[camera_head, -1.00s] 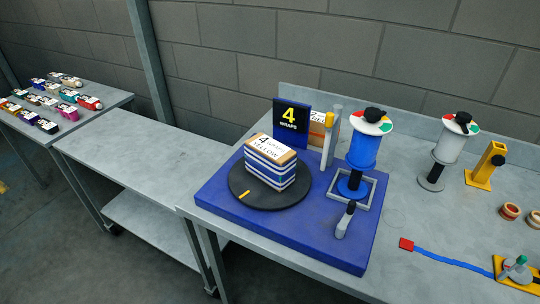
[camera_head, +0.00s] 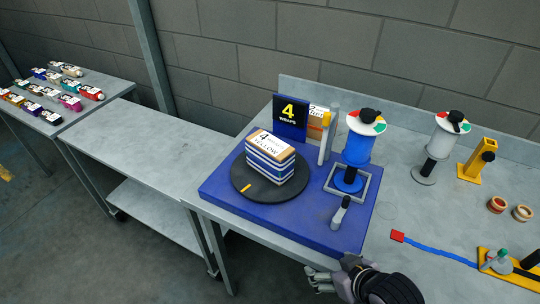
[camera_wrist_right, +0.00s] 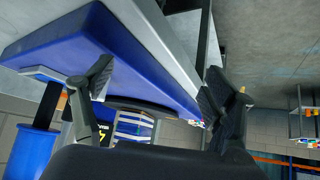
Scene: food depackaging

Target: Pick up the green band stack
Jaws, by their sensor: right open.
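I cannot make out a clearly green band stack in either view. Two small ring-shaped stacks, a left one (camera_head: 497,204) and a right one (camera_head: 522,213), stand on the bench at the right; they look tan and reddish-brown. My right gripper (camera_head: 315,279) is at the front edge of the bench, left of and well apart from these stacks. It is open and empty; its two spread fingers also show in the right wrist view (camera_wrist_right: 158,88). My left gripper is out of view.
A blue base (camera_head: 328,238) carries a black turntable (camera_head: 242,187) with a blue-striped block (camera_head: 270,165) and a blue spool (camera_head: 358,151). A grey spool (camera_head: 441,144), a yellow post (camera_head: 474,164) and a blue strip (camera_head: 440,252) are farther right. The middle table (camera_head: 150,146) is bare.

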